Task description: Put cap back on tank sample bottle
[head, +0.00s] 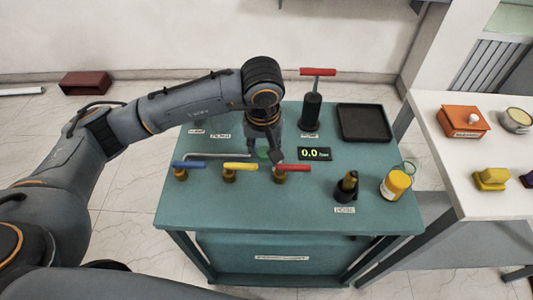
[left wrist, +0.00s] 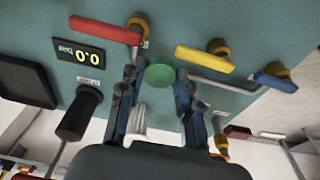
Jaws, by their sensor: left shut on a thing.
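A round green cap (head: 263,155) is between the fingertips of my left gripper (head: 268,150), above the teal table near the valve handles. The left wrist view shows the green cap (left wrist: 160,75) as a disc, with the fingers of my left gripper (left wrist: 159,88) shut on its sides. A clear vessel with a greenish rim (head: 409,167) stands at the table's right, partly hidden behind a yellow container (head: 396,184). I cannot tell for sure whether it is the tank sample bottle. My left gripper is well to the left of it. My right gripper is not in view.
Blue (head: 189,165), yellow (head: 240,166) and red (head: 293,168) valve handles stand close around my left gripper. A white table (head: 455,160) adjoins.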

